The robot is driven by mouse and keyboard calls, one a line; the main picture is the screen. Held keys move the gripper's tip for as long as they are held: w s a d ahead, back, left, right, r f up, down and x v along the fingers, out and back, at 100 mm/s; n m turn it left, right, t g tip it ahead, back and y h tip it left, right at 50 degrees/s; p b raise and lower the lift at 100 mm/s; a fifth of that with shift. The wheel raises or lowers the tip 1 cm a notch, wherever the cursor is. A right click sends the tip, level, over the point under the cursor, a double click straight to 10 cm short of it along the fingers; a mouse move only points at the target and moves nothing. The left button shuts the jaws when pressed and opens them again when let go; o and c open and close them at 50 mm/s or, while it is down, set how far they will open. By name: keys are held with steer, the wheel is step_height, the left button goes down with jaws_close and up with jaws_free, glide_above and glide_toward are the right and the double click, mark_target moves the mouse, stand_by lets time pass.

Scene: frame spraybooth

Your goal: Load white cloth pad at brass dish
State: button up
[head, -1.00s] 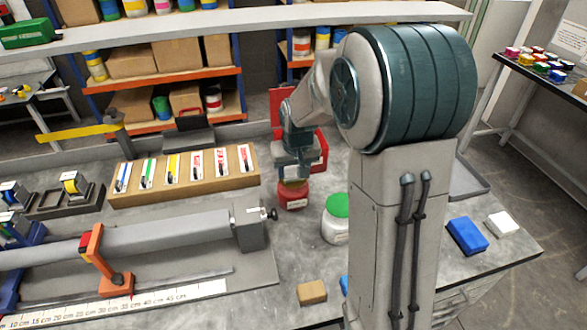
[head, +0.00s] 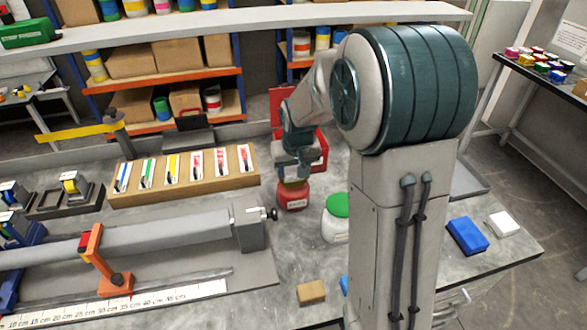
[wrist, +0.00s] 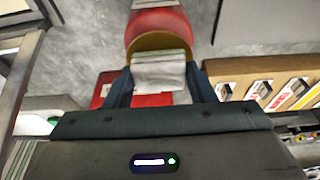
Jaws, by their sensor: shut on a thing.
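My gripper (wrist: 160,82) is shut on a white cloth pad (wrist: 160,75), which sits between its two dark fingers. The brass dish (wrist: 148,42) is a brownish-gold round shape just beyond the pad in the wrist view. The pad overlaps the dish's near part in that view; I cannot tell whether they touch. The dish adjoins a red round container (wrist: 158,20). In the head view my gripper (head: 294,172) is right above the red container (head: 292,196), and neither the held pad nor the dish can be made out.
A white jar with a green lid (head: 337,216) stands close to the right of the red container. A wooden rack of labelled brushes (head: 185,178) is to the left. A tan block (head: 311,292), a blue block (head: 467,236) and another white block (head: 502,224) lie on the bench.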

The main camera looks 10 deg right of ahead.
mark_target(294, 172)
steer(key=shift+r+p, duration=2.2)
steer(key=shift+r, duration=1.3)
steer(key=shift+s+f, duration=0.1)
steer(key=shift+s, duration=0.05)
